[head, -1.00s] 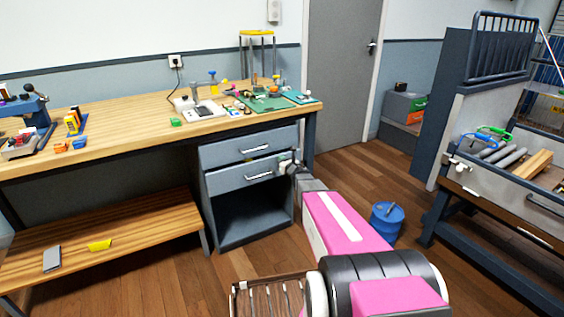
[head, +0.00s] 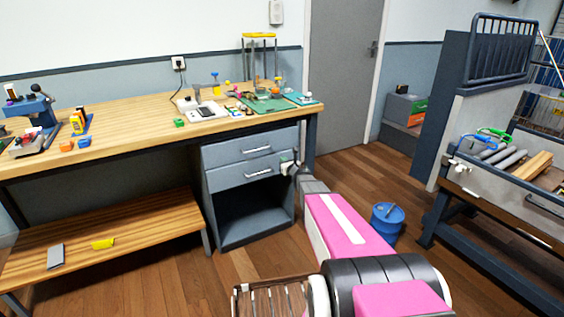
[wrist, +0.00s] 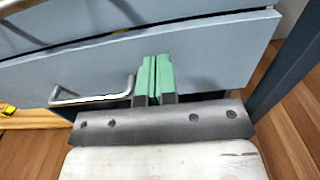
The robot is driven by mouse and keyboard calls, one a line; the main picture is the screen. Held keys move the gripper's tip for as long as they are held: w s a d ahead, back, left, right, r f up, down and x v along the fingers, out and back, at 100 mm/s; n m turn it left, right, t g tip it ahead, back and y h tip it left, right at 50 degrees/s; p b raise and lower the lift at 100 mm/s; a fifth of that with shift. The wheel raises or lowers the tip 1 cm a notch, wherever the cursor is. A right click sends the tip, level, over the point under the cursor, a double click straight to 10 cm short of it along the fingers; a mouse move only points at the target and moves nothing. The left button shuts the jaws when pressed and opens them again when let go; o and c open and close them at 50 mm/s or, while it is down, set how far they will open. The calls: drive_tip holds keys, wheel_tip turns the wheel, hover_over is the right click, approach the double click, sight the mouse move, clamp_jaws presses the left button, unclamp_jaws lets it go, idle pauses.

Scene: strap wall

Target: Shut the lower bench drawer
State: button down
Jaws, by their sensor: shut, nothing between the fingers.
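The lower bench drawer (head: 240,176) is a blue-grey front with a bar handle, under the upper drawer (head: 232,151) in the bench's cabinet. In the wrist view the lower drawer's front (wrist: 215,58) fills the middle. A narrow dark gap with a bit of yellow shows above its top edge, so it stands slightly out. My gripper (head: 289,164) is at the right part of this front. Its green fingers (wrist: 156,60) are shut together, empty, with tips against or very close to the front, right of the handle (wrist: 95,100). Exact contact is hard to tell.
An open compartment (head: 250,215) lies below the drawers. The workbench top (head: 130,115) carries tools and small parts. A bench leg (wrist: 290,65) stands just right of the drawer. A blue bucket (head: 387,222) stands on the floor right of my arm.

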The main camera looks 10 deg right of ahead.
drive_tip(key=v, duration=1)
approach(258, 160)
drive_tip(key=x, duration=0.7)
drive_tip(key=shift+w, duration=0.35)
